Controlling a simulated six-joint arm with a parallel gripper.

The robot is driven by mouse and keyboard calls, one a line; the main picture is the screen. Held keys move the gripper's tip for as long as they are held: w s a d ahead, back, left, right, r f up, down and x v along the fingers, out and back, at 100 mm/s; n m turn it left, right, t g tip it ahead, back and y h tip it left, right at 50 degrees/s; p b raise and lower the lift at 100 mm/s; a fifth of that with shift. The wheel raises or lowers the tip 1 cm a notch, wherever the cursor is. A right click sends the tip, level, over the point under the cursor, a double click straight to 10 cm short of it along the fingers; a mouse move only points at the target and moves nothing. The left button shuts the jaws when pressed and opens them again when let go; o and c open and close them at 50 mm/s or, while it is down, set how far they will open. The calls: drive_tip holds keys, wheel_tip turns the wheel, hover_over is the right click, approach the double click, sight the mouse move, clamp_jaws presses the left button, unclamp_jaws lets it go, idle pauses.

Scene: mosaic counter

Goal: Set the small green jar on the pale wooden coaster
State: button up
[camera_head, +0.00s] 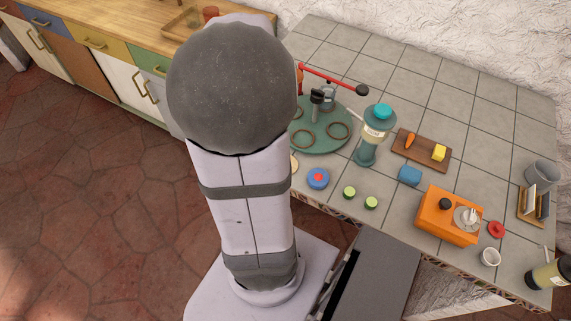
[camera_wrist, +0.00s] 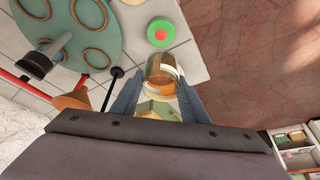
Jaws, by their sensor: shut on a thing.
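My gripper (camera_wrist: 157,90) is in the wrist view, its two blue-grey fingers closed on a small glassy jar (camera_wrist: 161,72). The jar shows an amber-brown part, a pale band and a greenish part between the fingers. I cannot tell how far its base is above the surface below. In the head view my arm hides the gripper and the jar. A pale round piece (camera_head: 294,164), perhaps the wooden coaster, shows partly beside my arm in the head view. I cannot make out the coaster clearly in the wrist view.
A green disc with a red centre (camera_wrist: 160,32) lies near the counter edge. The round teal tray (camera_head: 316,144) holds rings and a grey-black upright thing. A teal-lidded jar (camera_head: 368,151), a blue-red disc (camera_head: 318,179) and an orange box (camera_head: 435,219) stand to the right.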

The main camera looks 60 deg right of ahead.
drive_tip(key=s+r+m+g, duration=0.2)
drive_tip(key=s+m+g, duration=0.75)
drive_tip(key=m, duration=1.25)
drive_tip(key=shift+t, duration=0.95)
drive_tip(key=shift+s+a+f+p, duration=0.1)
drive_tip(key=shift+s+f+p, duration=0.2)
drive_tip(key=shift+f, duration=0.95)
drive_tip(key=shift+s+a+f+p, duration=0.15)
drive_tip(key=shift+s+f, duration=0.25)
drive_tip(key=shift+f, duration=0.8)
drive_tip(key=shift+s+d+f+p, duration=0.1)
drive_tip(key=shift+s+f+p, duration=0.25)
drive_tip(key=shift+f, duration=2.4)
drive_tip(key=shift+f, duration=0.2)
drive_tip(key=o, duration=1.2)
drive_tip(key=shift+c, duration=0.2)
drive_tip(key=shift+r, duration=0.2)
drive_tip(key=b+v, duration=0.1)
drive_tip(key=v, duration=1.1)
